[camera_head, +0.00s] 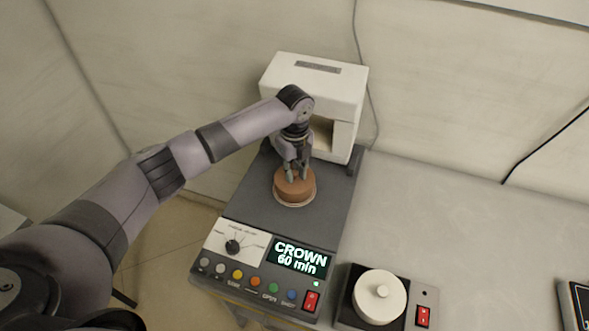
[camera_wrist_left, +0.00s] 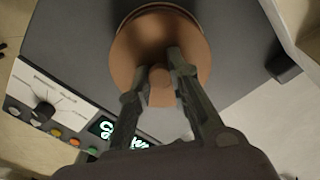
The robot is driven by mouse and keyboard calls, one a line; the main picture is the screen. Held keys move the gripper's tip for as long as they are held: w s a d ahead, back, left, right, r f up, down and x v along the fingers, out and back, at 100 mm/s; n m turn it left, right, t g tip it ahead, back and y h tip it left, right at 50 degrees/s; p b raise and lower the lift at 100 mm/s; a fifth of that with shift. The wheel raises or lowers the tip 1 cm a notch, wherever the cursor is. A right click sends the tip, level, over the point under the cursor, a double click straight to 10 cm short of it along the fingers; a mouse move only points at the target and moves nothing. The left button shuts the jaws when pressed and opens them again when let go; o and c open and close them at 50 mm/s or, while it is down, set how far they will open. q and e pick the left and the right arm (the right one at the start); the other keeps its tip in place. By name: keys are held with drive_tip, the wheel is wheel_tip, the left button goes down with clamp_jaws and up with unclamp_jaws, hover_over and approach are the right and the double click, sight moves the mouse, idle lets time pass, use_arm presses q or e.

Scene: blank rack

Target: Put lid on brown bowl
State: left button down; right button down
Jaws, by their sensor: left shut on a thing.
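My left gripper (camera_head: 297,172) reaches down from above and is shut on the knob of a brown lid (camera_head: 294,184). In the left wrist view the gripper (camera_wrist_left: 162,75) has its fingers on either side of the round knob, with the round brown lid (camera_wrist_left: 135,45) beneath. The lid is at the brown bowl on the dark top of the machine; lid and bowl are hard to tell apart in the head view. The lid hides the bowl's inside, and I cannot tell whether the lid is fully seated. My right gripper is not in view.
The machine (camera_head: 242,205) has a white housing (camera_head: 345,90) behind the bowl and a display (camera_head: 300,260) reading "CROWN 60 min" in front. A small device with a white round knobbed top (camera_head: 366,300) stands at the front right.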

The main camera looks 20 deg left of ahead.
use_arm(q)
drive_tip(key=c, duration=1.4)
unclamp_jaws()
drive_tip(key=shift+o, duration=0.2)
drive_tip(key=o, duration=0.4)
wheel_tip(320, 180, up, 7)
drive_tip(key=p, duration=0.7)
